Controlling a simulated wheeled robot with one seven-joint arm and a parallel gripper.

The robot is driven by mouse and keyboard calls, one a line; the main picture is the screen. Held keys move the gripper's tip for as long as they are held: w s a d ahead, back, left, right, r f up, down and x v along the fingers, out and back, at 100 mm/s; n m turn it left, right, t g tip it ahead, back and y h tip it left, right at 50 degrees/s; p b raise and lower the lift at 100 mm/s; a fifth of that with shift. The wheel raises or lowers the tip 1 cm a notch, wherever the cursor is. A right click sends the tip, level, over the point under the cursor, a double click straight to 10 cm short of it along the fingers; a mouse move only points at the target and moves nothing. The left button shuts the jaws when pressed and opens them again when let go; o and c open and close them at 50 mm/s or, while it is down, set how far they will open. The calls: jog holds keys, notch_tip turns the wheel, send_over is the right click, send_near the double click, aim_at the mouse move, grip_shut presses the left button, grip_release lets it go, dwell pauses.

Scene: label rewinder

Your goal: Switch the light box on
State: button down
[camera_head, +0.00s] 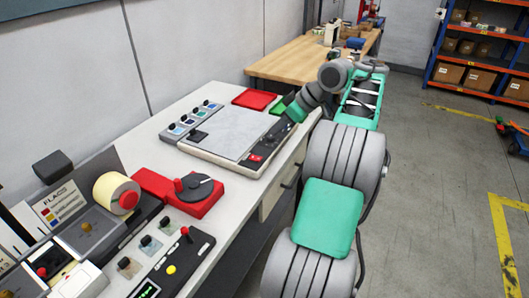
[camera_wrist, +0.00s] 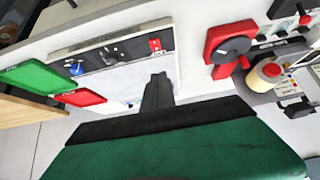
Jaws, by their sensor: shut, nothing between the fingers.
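The light box (camera_head: 225,131) is a flat case with a pale grey panel on the white bench in the head view. It also shows in the wrist view (camera_wrist: 124,79). The red switch (camera_wrist: 155,45) sits at one end of the strip, just beyond my fingertips in the wrist view. My gripper (camera_wrist: 158,78) is shut and empty, in front of the panel there. Which way the rocker is tipped is too small to tell.
A red tray (camera_head: 255,98) and a green tray (camera_wrist: 40,77) lie beside the light box. A row of small knobs (camera_head: 192,119) lines its other side. A red dial unit (camera_head: 185,192) stands nearer on the bench. A wooden table (camera_head: 300,60) stands behind.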

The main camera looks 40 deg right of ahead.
jog(key=shift+s+d, duration=0.25)
jog(key=b, duration=0.3)
send_over(256, 158)
jog(key=s, duration=0.2)
jog(key=f, duration=0.8)
jog(key=shift+w+d+f, duration=0.1)
jog(key=shift+d, duration=0.3)
jog(key=f, duration=0.2)
jog(key=shift+s+d+f, duration=0.15)
jog(key=shift+s+f, duration=0.05)
jog(key=shift+f, duration=0.1)
jog(key=shift+s+f, duration=0.1)
jog(key=shift+f, duration=0.4)
